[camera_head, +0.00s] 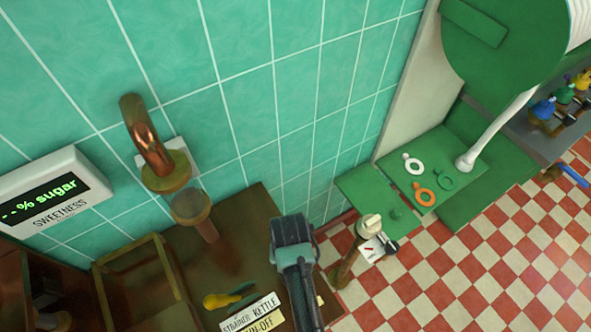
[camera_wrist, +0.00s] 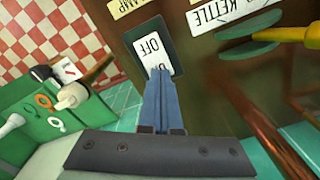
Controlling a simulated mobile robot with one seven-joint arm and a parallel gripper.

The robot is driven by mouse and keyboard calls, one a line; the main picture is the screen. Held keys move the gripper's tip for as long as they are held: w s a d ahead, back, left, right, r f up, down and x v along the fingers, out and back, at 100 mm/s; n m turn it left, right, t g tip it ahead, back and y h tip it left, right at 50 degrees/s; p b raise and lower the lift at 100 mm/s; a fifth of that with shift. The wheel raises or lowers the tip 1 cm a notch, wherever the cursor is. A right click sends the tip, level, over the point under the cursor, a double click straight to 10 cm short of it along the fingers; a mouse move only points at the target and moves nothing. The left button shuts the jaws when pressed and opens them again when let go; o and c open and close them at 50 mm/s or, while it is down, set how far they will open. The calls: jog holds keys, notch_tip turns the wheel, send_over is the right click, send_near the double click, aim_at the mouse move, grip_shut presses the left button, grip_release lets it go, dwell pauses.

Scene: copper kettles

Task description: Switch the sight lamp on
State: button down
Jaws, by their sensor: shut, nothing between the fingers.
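The lamp switch (camera_wrist: 148,48) shows in the wrist view as a pale rocker in a dark plate on a brown upright panel. The word OFF reads upside down on it. A cream label (camera_wrist: 126,6), partly cut off and ending in "AMP", sits beside the plate. My gripper (camera_wrist: 160,72) is shut and empty, its fingertips at the rocker's near end in the picture. I cannot tell whether they touch it, or which way the rocker is tipped. In the head view my gripper (camera_head: 291,240) stands before the brown panel and the switch is not clearly visible. The lamp itself cannot be made out.
A strainer kettle label (camera_head: 250,312) and a yellow-handled valve (camera_head: 222,300) sit beside my gripper. Copper pipes (camera_head: 148,135) and a sweetness display (camera_head: 50,190) are at left. A green bench (camera_head: 440,150) with rings stands at right, above open checkered floor (camera_head: 470,270).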

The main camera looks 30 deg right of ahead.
jog(key=shift+f+b, duration=0.3)
jog(key=shift+f, duration=0.25)
jog(key=shift+r, duration=0.15)
notch_tip(320, 180, up, 7)
jog(key=p, duration=0.7)
jog(key=shift+p, duration=0.3)
dwell(0.3)
